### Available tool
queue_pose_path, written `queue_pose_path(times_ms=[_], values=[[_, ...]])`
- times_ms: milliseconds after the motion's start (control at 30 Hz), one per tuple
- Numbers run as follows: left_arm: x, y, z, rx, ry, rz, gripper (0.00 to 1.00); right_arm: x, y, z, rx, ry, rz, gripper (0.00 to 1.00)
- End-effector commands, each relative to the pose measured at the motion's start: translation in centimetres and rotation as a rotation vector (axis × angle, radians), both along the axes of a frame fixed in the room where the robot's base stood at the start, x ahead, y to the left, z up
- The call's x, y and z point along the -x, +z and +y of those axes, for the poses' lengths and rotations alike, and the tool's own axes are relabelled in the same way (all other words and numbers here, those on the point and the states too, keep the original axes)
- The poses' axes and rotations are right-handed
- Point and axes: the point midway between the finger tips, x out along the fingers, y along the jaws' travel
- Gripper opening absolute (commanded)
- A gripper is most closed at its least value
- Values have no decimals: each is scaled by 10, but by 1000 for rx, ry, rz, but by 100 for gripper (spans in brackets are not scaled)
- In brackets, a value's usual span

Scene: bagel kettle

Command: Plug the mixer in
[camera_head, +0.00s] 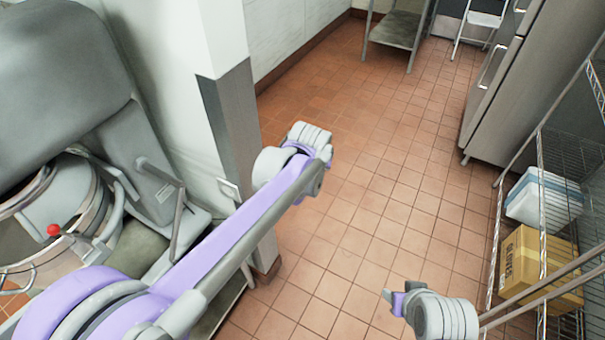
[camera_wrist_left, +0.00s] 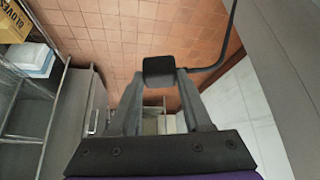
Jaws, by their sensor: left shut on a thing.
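The grey mixer (camera_head: 60,90) stands at the left in the head view, with a bowl and a red knob (camera_head: 54,230) at its front. In the left wrist view my left gripper (camera_wrist_left: 160,88) is shut on a black plug (camera_wrist_left: 159,70), held at the fingertips. A dark cord (camera_wrist_left: 213,66) runs from the plug to the right and up. In the head view my left arm crosses in front of the wall corner, and its gripper is hidden. A small pale plate (camera_head: 228,188), perhaps an outlet, is on the wall beside my arm.
A metal-edged wall corner (camera_head: 232,110) stands right of the mixer. A wire rack (camera_head: 543,190) at the right holds a cardboard box (camera_head: 535,268) and a white-blue bin (camera_head: 540,198). The tiled floor (camera_head: 370,190) between is clear.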

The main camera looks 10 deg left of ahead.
Motion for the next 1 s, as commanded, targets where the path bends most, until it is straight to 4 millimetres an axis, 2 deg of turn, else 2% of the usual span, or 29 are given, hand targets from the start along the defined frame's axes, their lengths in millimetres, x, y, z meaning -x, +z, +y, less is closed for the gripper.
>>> queue_pose_path(times_ms=[100,300,733,1000], values=[[-15,0,-14,0,59,0,0,0,0,0,0,0,0,50],[-26,0,-23,1,118,-1,0,0,0,0,0,0,0,50],[-27,-1,-23,2,114,0,0,0,0,0,0,0,0,50],[-23,-14,-16,2,-51,1,0,0,0,0,0,0,0,50]])
